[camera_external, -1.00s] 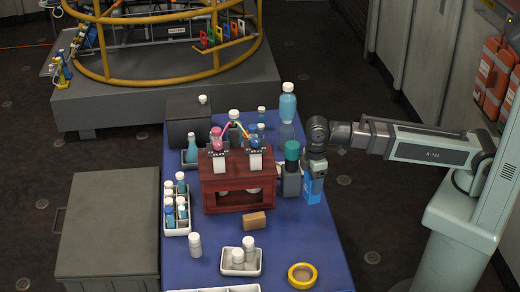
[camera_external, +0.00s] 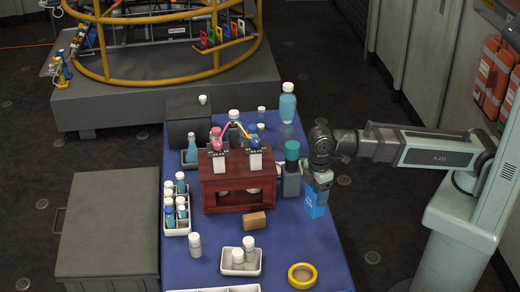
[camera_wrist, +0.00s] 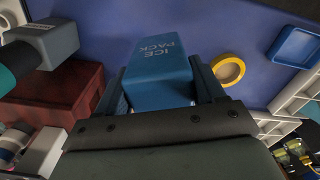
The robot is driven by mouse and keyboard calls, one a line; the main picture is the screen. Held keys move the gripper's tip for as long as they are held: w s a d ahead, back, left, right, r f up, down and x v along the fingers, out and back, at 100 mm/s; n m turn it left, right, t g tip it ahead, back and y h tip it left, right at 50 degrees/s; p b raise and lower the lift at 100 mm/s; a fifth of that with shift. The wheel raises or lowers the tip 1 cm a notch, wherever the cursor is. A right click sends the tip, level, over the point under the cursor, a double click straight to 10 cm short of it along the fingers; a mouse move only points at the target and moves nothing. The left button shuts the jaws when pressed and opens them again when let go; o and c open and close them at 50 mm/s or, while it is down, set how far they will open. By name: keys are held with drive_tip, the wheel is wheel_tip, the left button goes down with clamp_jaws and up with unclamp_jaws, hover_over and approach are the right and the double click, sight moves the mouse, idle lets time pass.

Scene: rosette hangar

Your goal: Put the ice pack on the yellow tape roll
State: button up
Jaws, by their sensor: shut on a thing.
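The blue ice pack (camera_external: 314,206) is held in my gripper (camera_external: 318,189) at the right side of the blue table. In the wrist view the ice pack (camera_wrist: 161,70), lettered "ICE PACK", sits between the two fingers of my gripper (camera_wrist: 160,88), which are shut on it. The yellow tape roll (camera_external: 302,276) lies flat near the table's front edge, in front of the ice pack and apart from it. The tape roll (camera_wrist: 228,70) also shows to the right of the ice pack in the wrist view. Whether the pack touches the table is hard to tell.
A grey block-like bottle with a green cap (camera_external: 292,170) stands just left of my gripper. A dark red wooden stand (camera_external: 238,190), a tan block (camera_external: 254,221) and a white tray (camera_external: 240,270) with small bottles are further left. The cloth (camera_external: 305,245) between ice pack and tape roll is clear.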

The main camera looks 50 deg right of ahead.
drive_tip(key=s+a+r+m, duration=0.15)
drive_tip(key=s+a, duration=0.25)
drive_tip(key=a, duration=0.5)
drive_tip(key=s+a+r+m, duration=0.15)
drive_tip(key=s+a, duration=0.25)
drive_tip(key=a, duration=0.5)
wheel_tip(320, 180, down, 10)
drive_tip(key=m, duration=0.1)
drive_tip(key=shift+s+d+f, duration=0.15)
drive_tip(key=shift+d+f, duration=0.05)
drive_tip(key=shift+f, duration=0.2)
drive_tip(key=o, duration=1.2)
drive_tip(key=shift+o, duration=0.2)
drive_tip(key=shift+r, duration=0.1)
wheel_tip(320, 180, up, 12)
